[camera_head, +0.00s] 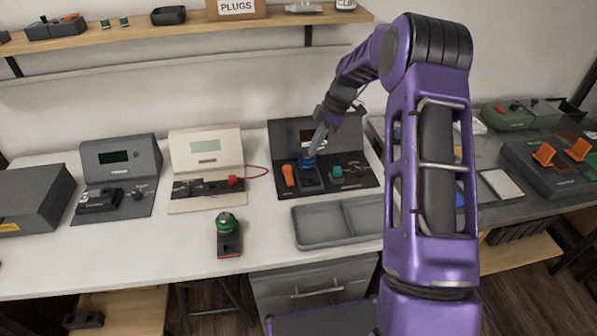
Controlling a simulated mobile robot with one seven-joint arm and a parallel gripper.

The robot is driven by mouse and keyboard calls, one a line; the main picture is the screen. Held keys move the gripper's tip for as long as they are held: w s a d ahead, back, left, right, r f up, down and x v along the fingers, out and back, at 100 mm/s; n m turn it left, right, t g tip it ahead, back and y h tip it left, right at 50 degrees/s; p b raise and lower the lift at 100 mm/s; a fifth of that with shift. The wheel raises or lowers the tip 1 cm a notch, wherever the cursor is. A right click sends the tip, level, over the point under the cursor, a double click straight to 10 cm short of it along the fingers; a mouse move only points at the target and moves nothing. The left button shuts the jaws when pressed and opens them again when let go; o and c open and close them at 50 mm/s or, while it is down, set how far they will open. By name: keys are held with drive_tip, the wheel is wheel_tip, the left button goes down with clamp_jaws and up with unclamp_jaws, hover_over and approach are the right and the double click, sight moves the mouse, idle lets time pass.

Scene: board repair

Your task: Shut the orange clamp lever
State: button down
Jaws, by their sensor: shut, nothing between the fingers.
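A dark device (352,181) stands on the white bench. An orange lever (289,176) stands up at the left of its front panel. My gripper (309,153) is shut and points down over this device, just right of the orange lever. Its tip is close to a blue round part (308,163); I cannot tell whether they touch. A gap shows between my gripper and the orange lever. Two more orange levers (543,154) (578,150), both tilted up, are on a dark unit (545,181) on the right-hand bench.
A grey divided tray (321,242) lies in front of the device. A small unit with a green knob (228,234) stands to its left. Cream (207,200) and grey (140,211) testers stand farther left. A wooden shelf (190,32) hangs above. My arm hides part of the right side.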

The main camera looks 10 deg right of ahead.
sight(301, 179)
drive_tip(key=x, duration=1)
